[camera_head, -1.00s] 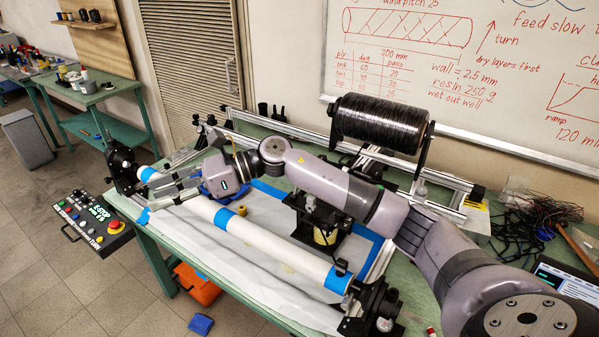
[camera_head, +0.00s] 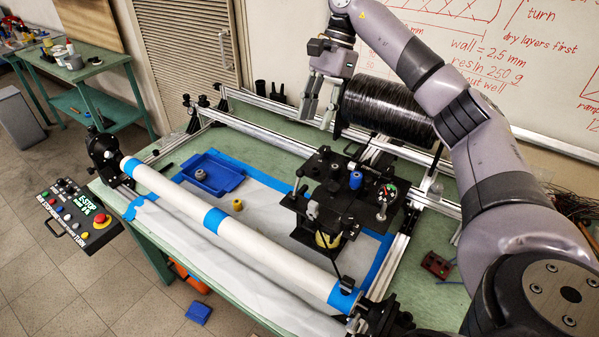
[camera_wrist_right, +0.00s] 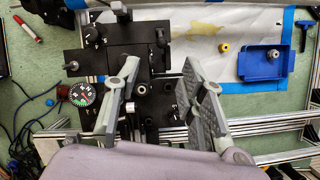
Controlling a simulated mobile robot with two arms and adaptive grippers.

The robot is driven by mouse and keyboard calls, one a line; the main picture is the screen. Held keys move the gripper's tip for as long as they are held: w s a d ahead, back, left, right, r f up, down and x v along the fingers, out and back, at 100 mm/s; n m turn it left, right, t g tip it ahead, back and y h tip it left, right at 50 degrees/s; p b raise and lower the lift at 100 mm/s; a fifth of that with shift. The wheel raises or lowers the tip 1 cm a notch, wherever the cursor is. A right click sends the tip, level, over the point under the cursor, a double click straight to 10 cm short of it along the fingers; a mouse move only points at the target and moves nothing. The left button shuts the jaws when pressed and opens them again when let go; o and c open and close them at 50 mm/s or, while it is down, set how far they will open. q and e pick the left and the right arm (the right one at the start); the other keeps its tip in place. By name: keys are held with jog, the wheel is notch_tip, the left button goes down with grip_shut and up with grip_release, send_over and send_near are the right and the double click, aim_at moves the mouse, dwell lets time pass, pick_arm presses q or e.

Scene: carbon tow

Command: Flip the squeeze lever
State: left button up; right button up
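A black carriage (camera_head: 335,195) stands on the bench beside the long white tube (camera_head: 180,190). On its top are small posts, knobs and a blue-capped part (camera_head: 355,180). Which part is the squeeze lever I cannot tell for sure. In the right wrist view, my right gripper (camera_wrist_right: 160,68) is open above the black carriage plate (camera_wrist_right: 140,35). A blue knob (camera_wrist_right: 50,102) shows at left, near a round dial (camera_wrist_right: 82,94). My left gripper is not in view.
Metal rails (camera_head: 270,124) run along the back of the bench. A control box (camera_head: 75,215) sits at the front left. The sheet between tray and carriage is mostly clear.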

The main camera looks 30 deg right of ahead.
aim_at(300, 172)
jog(key=p+x, duration=0.1)
jog(key=x, duration=0.5)
jog(key=p+x, duration=0.1)
jog(key=x, duration=0.6)
jog(key=shift+w+d+f, duration=0.15)
jog(key=shift+w+f, duration=0.05)
jog(key=shift+f, duration=0.1)
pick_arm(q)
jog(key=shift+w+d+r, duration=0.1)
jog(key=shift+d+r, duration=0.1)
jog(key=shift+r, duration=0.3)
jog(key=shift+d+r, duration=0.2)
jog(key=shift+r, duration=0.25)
pick_arm(e)
jog(key=shift+x, duration=0.8)
jog(key=shift+c, duration=0.3)
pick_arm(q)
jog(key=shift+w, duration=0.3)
pick_arm(e)
grip_shut()
